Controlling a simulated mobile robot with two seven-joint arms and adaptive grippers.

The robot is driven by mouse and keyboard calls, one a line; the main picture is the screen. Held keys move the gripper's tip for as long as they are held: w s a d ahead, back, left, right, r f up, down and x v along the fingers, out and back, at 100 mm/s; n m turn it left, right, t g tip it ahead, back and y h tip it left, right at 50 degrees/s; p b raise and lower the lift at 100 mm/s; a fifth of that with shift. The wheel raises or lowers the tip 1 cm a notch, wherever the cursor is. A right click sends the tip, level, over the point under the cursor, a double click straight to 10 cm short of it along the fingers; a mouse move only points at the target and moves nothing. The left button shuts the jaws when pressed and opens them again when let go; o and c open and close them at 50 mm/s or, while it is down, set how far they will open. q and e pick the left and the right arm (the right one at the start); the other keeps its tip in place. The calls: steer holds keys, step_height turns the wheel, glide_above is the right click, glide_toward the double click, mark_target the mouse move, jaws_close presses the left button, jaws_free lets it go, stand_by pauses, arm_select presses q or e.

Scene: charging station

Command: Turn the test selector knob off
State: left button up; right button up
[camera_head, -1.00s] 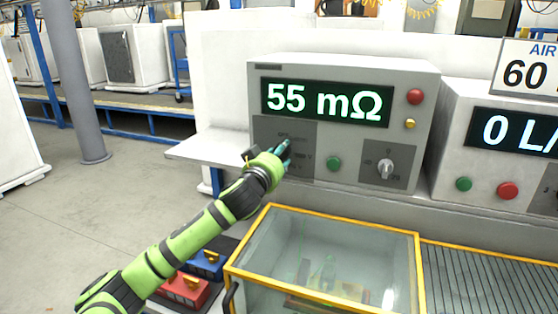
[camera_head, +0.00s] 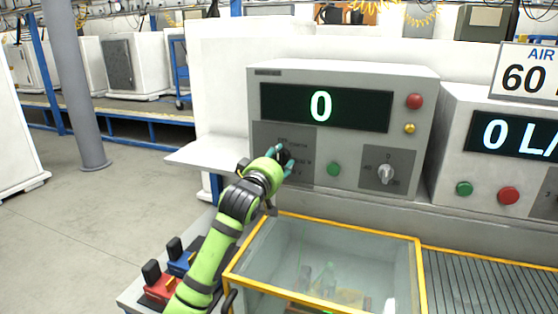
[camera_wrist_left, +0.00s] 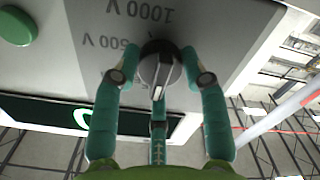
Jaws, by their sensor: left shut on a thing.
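The test selector knob (camera_wrist_left: 160,68) is a round dark knob with a light pointer bar, on a grey panel with upside-down voltage labels in the left wrist view. Its pointer bar aims toward the bottom of that view, away from the 500 V and 1000 V marks. My left gripper (camera_wrist_left: 164,72) is shut on the knob, with a teal finger on either side. In the head view my left gripper (camera_head: 282,158) is at the tester's (camera_head: 347,76) left panel and mostly hides the knob. The tester's display (camera_head: 324,107) reads 0. My right gripper is not in view.
A second knob (camera_head: 385,174) and a green button (camera_head: 334,169) sit right of the gripper. A yellow-edged clear box (camera_head: 350,229) stands below the tester. Red (camera_head: 160,287) and blue (camera_head: 180,259) items lie beside my left arm. Another tester (camera_head: 468,103) stands at right.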

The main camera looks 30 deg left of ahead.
arm_select(q)
steer(key=shift+s+a+r, duration=0.1)
steer(key=shift+a+r, duration=0.1)
steer(key=shift+r, duration=0.35)
steer(key=o, duration=1.1)
steer(key=shift+o, duration=0.2)
steer(key=shift+f, duration=0.2)
steer(key=shift+f, duration=0.1)
steer(key=v, duration=1.2)
